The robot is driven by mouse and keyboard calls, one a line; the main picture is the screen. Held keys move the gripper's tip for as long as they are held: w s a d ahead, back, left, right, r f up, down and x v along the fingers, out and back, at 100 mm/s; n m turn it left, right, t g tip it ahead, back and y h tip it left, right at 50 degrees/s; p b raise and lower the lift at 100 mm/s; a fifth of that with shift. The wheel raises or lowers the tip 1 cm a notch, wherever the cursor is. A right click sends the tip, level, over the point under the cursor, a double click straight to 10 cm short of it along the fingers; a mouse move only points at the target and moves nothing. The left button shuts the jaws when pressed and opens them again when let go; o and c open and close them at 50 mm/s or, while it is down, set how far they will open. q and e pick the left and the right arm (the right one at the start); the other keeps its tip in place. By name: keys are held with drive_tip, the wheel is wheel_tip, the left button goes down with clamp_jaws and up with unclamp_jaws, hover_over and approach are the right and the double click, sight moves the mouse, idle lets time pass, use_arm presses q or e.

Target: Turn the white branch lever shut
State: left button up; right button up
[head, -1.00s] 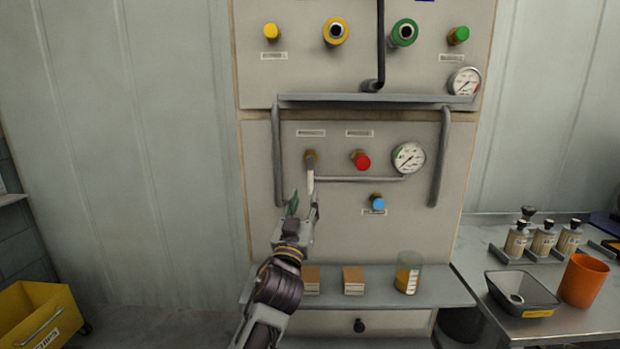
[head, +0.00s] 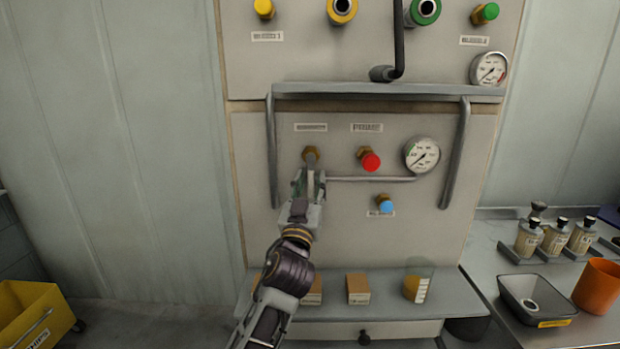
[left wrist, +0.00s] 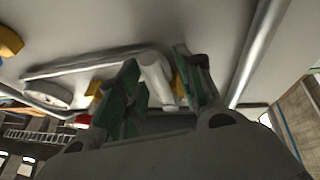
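The white branch lever (left wrist: 155,78) hangs down from its brass valve (head: 311,154) on the lower panel. In the head view it is mostly hidden behind my left gripper (head: 308,182), which is just below the valve. In the left wrist view the lever lies between the two green-padded fingers of my left gripper (left wrist: 160,88). The fingers stand apart on either side of it, with one close beside it; I see no clear grip on both sides. My right gripper is not in view.
A grey pipe (head: 368,179) runs right from the valve to a gauge (head: 421,155). A red knob (head: 371,161) and a blue knob (head: 386,206) are right of the gripper. A shelf (head: 395,307) below holds small boxes and a beaker (head: 417,287).

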use_arm(q)
drive_tip(key=shift+w+r, duration=0.15)
drive_tip(key=shift+w, duration=0.1)
clamp_jaws()
idle(0.4)
